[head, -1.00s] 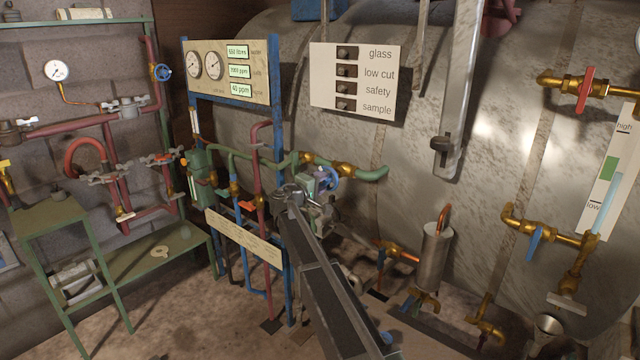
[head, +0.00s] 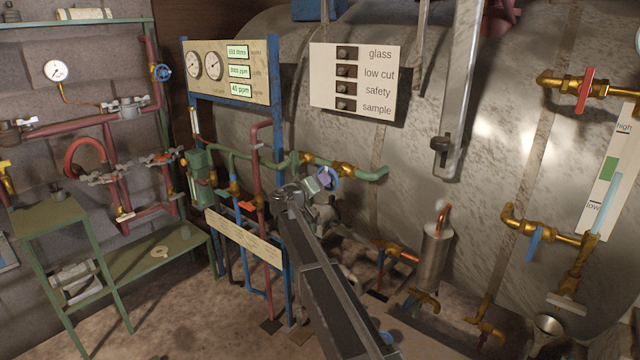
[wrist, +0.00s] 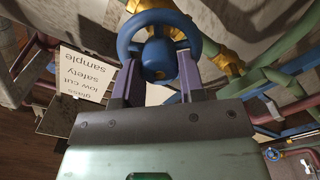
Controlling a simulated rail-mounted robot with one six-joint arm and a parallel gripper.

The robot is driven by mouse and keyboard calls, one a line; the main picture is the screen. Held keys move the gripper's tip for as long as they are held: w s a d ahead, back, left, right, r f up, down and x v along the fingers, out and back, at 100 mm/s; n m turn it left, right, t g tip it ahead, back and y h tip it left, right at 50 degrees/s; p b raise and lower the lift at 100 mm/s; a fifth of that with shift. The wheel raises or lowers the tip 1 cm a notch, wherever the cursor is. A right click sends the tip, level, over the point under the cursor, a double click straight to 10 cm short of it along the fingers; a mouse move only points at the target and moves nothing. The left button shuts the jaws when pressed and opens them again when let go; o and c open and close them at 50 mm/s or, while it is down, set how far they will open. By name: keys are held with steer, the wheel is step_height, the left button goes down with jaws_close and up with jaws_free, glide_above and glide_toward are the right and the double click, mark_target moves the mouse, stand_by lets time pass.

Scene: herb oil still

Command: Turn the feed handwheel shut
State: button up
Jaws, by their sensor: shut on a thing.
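The blue feed handwheel (head: 329,178) sits on the green pipe with brass fittings, in front of the big tank. In the wrist view its blue rim and round hub (wrist: 157,60) fill the top middle. My gripper (head: 323,181) is at the wheel, and its two purple fingers (wrist: 158,68) reach up on either side of the hub against the rim. It is shut on the wheel. In the head view my gripper and arm hide part of the wheel and the pipework behind it.
A blue-framed gauge panel (head: 233,97) stands left of my arm, with a cream sign board (head: 243,236) below. A label board (head: 352,80) hangs on the tank. A metal cylinder (head: 435,255) and brass valves stand to the right.

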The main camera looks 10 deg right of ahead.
stand_by(0.4)
steer(key=o, duration=0.9)
steer(key=shift+o, duration=0.2)
steer(key=v, duration=1)
steer(key=shift+s+a, duration=0.25)
steer(key=shift+a, duration=0.05)
